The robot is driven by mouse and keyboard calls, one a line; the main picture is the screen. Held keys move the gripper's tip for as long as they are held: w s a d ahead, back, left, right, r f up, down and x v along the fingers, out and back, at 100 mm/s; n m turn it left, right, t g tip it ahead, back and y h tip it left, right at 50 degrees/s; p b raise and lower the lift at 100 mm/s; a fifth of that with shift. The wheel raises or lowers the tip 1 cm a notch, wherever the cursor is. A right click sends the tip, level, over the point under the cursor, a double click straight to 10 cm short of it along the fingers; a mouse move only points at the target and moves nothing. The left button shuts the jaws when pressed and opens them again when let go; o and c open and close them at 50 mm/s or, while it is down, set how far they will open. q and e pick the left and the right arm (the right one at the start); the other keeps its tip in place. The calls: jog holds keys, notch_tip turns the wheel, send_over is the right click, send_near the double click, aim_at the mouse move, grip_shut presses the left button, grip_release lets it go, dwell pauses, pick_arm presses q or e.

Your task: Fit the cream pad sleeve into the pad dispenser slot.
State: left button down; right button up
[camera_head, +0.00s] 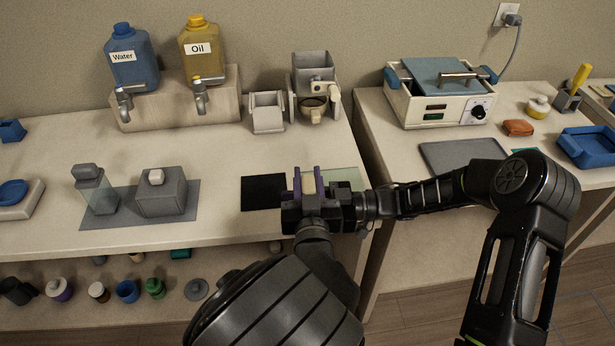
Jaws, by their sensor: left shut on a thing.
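My left gripper (309,181) is near the front edge of the left table, fingers pointing away from me. A pale open-topped holder (267,112) stands apart, farther back near the wall. It may be the pad dispenser, but I cannot tell for sure; its inside is hard to see.
A black mat (262,194) and a pale green plate (347,177) flank the gripper. A grey hopper unit (314,72) stands beside the holder. A grey block (161,196) is on the left. The wax warmer (437,98) is on the right table, beyond a gap.

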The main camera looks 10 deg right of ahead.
jog(key=o, duration=0.3)
jog(key=shift+o, duration=0.2)
jog(key=shift+d, duration=0.1)
jog(key=d, duration=1.1)
jog(key=shift+s+d, duration=0.4)
